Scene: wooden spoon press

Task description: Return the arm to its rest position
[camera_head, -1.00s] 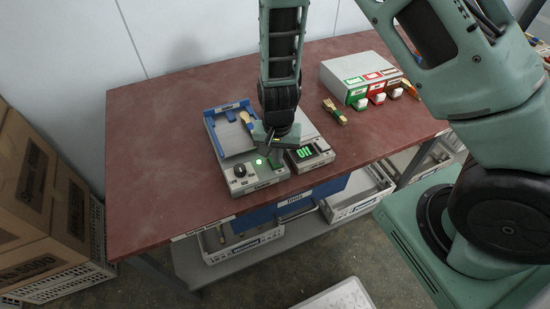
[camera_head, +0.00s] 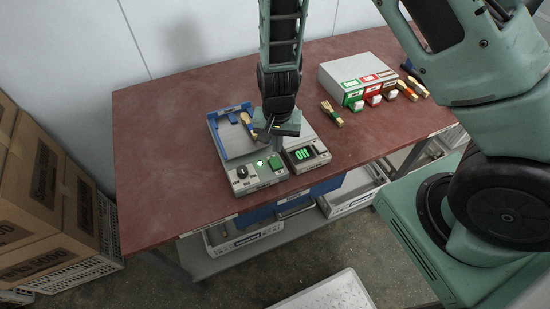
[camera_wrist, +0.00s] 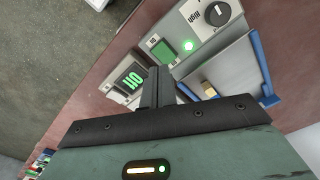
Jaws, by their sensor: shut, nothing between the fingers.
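My gripper (camera_head: 277,127) is above the press machine on the table, in the head view. Its fingers are together and hold nothing. In the wrist view the shut fingers (camera_wrist: 156,88) point toward the machine's front. The machine (camera_head: 245,182) is grey, with a blue frame at its rear left, a black knob, a lit green light and a green button. A display (camera_head: 304,154) beside it shows green characters. A wooden piece (camera_head: 247,122) lies in the blue frame, partly hidden by my gripper. The wrist view also shows the machine (camera_wrist: 205,60) and the display (camera_wrist: 131,80).
The red-brown table (camera_head: 165,150) is clear on its left. A grey dispenser box (camera_head: 350,68) with coloured labels stands at the back right. A bundle of utensils (camera_head: 331,113) lies before it. Cardboard boxes (camera_head: 45,190) stand at the left. Bins (camera_head: 245,238) sit under the table.

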